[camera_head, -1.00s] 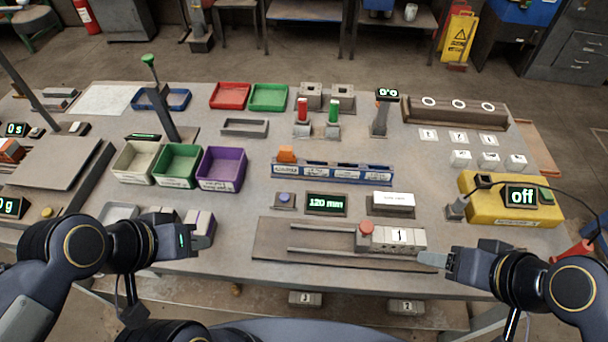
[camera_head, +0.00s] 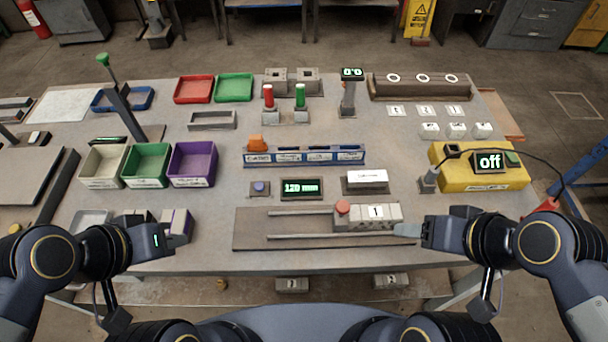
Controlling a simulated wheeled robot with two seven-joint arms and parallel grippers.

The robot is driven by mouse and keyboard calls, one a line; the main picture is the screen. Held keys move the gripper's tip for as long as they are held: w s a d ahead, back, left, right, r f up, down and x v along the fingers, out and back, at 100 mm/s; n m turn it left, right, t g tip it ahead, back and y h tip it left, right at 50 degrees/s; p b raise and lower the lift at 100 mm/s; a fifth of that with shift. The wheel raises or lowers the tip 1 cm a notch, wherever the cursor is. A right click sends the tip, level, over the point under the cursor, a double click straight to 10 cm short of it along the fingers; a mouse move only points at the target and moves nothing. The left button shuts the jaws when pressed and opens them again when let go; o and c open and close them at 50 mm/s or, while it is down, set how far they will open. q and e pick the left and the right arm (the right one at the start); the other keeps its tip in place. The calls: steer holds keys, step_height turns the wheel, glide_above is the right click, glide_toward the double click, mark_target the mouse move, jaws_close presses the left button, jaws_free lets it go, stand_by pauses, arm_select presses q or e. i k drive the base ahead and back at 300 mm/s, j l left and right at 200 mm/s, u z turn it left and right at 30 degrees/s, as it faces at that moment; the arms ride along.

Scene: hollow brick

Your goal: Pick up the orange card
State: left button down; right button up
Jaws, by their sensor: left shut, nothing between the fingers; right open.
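An orange piece (camera_head: 257,144), which looks like the orange card, stands at the left end of a blue labelled rack (camera_head: 305,156) mid-table. At this size I cannot tell its thickness. My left gripper (camera_head: 184,227) is shut and empty at the table's front left, below the purple bin and well apart from the orange piece. My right gripper (camera_head: 410,230) is open at the front right, close to the right end of a grey block marked 1; I cannot tell whether they touch. Neither gripper is near the orange piece.
Cream, green and purple bins (camera_head: 192,165) stand left of the rack. In front of it are a blue button (camera_head: 259,188), a 120 mm display (camera_head: 302,189) and a rail plate (camera_head: 250,228) with the grey block (camera_head: 380,214). A yellow box (camera_head: 480,178) stands at right.

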mark_target(256, 143)
steer(key=j+z, duration=0.15)
steer(key=z, duration=0.2)
steer(key=k+j+z, duration=0.15)
steer(key=z, duration=0.2)
steer(key=k+j+z, duration=0.1)
steer(key=z, duration=0.25)
